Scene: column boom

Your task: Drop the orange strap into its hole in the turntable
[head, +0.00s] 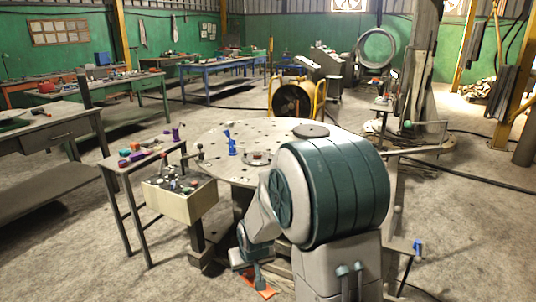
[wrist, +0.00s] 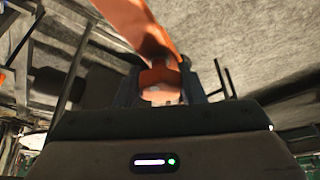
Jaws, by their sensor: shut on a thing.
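My gripper (wrist: 160,88) is shut on the orange strap (wrist: 140,25) in the wrist view. The strap runs from between the fingers toward the top of that view. In the head view my gripper (head: 256,278) hangs low, below and in front of the turntable, with part of the orange strap (head: 266,293) showing near the floor. The turntable (head: 207,136) is a pale round plate with several dark holes, partly hidden behind my arm. I cannot tell which hole belongs to the strap.
A blue clamp (head: 231,145), a round fitting (head: 257,158) and a dark disc (head: 310,131) stand on the turntable. A control box (head: 180,203) and a narrow side table (head: 122,166) stand at its left. A yellow-framed fan (head: 293,101) is behind it.

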